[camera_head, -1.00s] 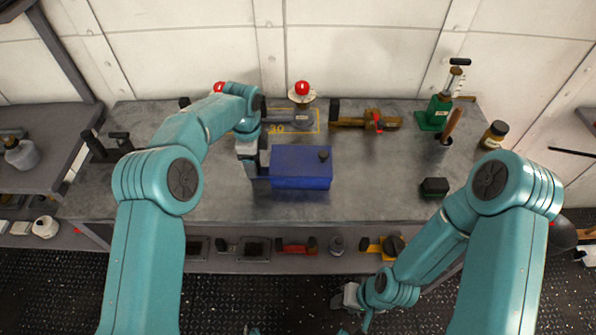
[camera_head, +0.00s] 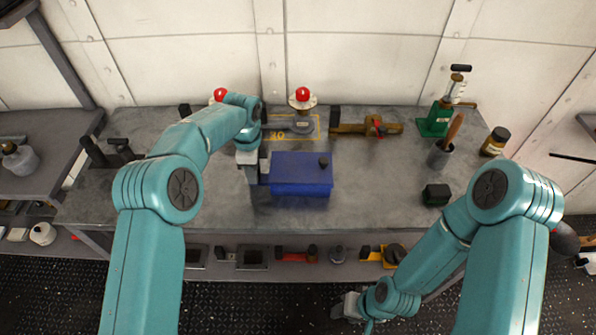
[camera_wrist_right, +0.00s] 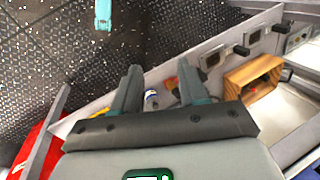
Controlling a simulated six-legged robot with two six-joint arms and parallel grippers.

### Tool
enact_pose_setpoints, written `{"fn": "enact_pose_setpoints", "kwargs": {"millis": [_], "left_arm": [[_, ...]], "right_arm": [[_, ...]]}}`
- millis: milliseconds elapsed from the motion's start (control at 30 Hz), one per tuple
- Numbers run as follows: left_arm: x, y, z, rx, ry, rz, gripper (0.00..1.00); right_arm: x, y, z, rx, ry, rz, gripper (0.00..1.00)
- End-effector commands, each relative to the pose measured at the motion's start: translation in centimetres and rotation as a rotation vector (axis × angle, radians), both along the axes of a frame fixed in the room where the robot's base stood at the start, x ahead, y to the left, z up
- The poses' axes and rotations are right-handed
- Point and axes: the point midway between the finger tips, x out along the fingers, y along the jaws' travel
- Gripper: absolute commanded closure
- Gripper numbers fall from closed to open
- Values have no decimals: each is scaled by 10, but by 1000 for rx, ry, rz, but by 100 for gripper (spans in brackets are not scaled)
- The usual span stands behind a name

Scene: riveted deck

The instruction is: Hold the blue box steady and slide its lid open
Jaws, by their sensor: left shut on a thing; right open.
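The blue box (camera_head: 301,188) sits on the grey workbench, near its middle. Its flat blue lid (camera_head: 295,168) covers the top, with a small dark knob (camera_head: 323,162) near the right back corner. My left gripper (camera_head: 262,177) is at the box's left side and is shut on the box there; its fingertips are partly hidden. My right gripper (camera_head: 345,306) is low in front of the bench, well away from the box. In the right wrist view its two fingers (camera_wrist_right: 160,88) stand apart with nothing between them.
On the workbench (camera_head: 385,180), a red-topped stand (camera_head: 302,110) and a brass tool (camera_head: 367,127) are behind the box.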

Motion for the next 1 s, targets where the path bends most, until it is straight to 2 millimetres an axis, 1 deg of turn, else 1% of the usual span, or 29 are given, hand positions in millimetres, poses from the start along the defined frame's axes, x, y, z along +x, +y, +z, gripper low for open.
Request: {"fn": "enact_pose_setpoints", "kwargs": {"millis": [467, 500, 533, 600, 667, 767, 833, 867, 900, 967, 1000], "left_arm": [[-1, -1, -2, 0, 4, -2, 100], [-1, -1, -2, 0, 4, -2, 100], [-1, -1, -2, 0, 4, -2, 100], [-1, -1, -2, 0, 4, -2, 100], [-1, -1, -2, 0, 4, -2, 100], [-1, -1, -2, 0, 5, -2, 100], [-1, -1, -3, 0, 5, -2, 100], [-1, -1, -3, 0, 5, -2, 100], [-1, -1, -3, 0, 5, -2, 100], [-1, -1, -3, 0, 5, -2, 100], [-1, -1, -3, 0, 5, -2, 100]], "right_arm": [[0, 0, 0, 0, 0, 0, 57], [0, 0, 0, 0, 0, 0, 54], [0, 0, 0, 0, 0, 0, 48], [4, 0, 1, 4, -14, 1, 48], [11, -1, 6, 12, -47, 9, 48], [36, -3, 22, 43, -153, 35, 48], [59, -4, 40, 74, -259, 69, 48], [69, -5, 50, 90, -309, 86, 48], [81, -5, 64, 111, -375, 111, 48], [97, -6, 85, 144, -470, 153, 48], [105, -6, 100, 165, -527, 184, 48]]}}
